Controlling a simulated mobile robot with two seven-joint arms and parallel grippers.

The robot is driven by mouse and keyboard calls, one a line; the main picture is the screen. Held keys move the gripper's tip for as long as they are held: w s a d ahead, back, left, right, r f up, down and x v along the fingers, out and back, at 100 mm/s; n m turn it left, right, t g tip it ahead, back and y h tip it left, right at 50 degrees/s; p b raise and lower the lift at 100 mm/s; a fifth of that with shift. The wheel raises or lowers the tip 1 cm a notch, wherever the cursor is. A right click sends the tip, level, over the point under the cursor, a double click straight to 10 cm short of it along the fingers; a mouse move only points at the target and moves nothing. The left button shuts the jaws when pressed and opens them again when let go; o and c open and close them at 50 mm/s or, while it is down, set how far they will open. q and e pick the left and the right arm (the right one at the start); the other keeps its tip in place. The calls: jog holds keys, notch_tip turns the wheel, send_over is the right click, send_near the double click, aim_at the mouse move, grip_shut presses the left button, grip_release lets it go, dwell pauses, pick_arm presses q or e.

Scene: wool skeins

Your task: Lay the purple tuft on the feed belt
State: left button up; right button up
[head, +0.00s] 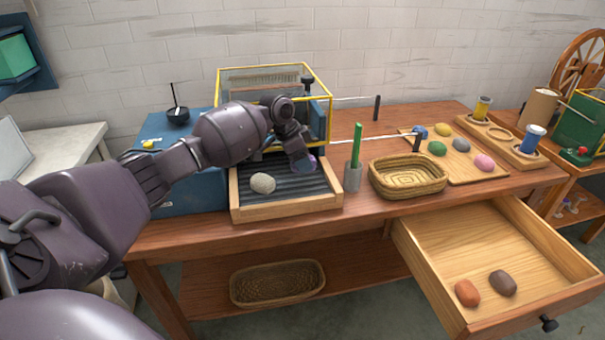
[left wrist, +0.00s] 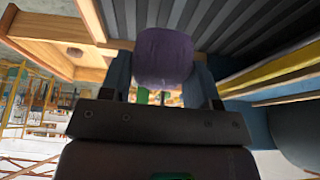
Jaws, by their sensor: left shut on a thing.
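The purple tuft (left wrist: 164,58) sits between the two fingers of my left gripper (left wrist: 163,82) in the left wrist view. In the head view my left gripper (head: 303,164) points down at the right side of the feed belt (head: 298,186), a dark ribbed bed in a wooden frame. The fingers mostly hide the tuft there. I cannot tell whether the tuft touches the belt. A pale grey tuft (head: 262,183) lies on the belt's left part. My right gripper is not in view.
A yellow-framed machine (head: 322,80) stands behind the belt. A green stick in a metal cup (head: 353,178) and a wicker basket (head: 408,192) stand to the right. Coloured tufts lie on a wooden board (head: 462,172). The open drawer (head: 500,235) holds an orange and a brown tuft.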

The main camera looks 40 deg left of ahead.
aim_at(302, 182)
pick_arm(q)
notch_tip(302, 182, down, 5)
jog(key=shift+f+b, duration=0.1)
jog(key=shift+b, duration=0.35)
jog(key=shift+r, duration=0.2)
jog(key=shift+f, duration=0.15)
jog(key=o, duration=0.9)
